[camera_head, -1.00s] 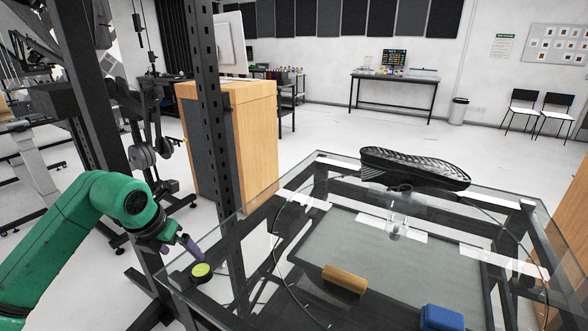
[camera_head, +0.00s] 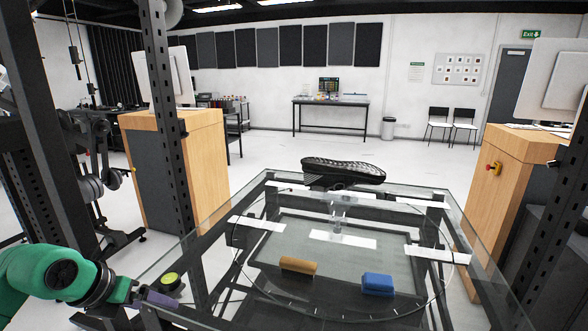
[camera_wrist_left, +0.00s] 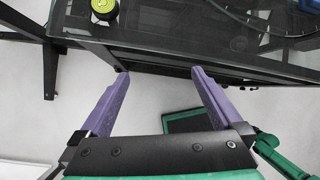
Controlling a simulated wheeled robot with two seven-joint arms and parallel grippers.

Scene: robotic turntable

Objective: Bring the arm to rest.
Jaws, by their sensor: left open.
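My left arm (camera_head: 40,272) is green and comes in low at the left edge of the head view. My left gripper (camera_head: 160,300), with purple fingers, is beside the near left corner of the glass table. In the left wrist view the two fingers (camera_wrist_left: 160,75) stand wide apart with nothing between them, pointing toward the table edge. A round yellow-green and black object (camera_head: 170,281) lies on the glass just beyond the gripper, and it also shows in the left wrist view (camera_wrist_left: 104,9). My right gripper is not in view.
The glass table (camera_head: 215,262) has a dark frame. On it are a wooden block (camera_head: 298,265), a blue block (camera_head: 378,283) and a black shoe-sole shape (camera_head: 343,170) on a stand. A dark upright post (camera_head: 168,115) stands left of the table.

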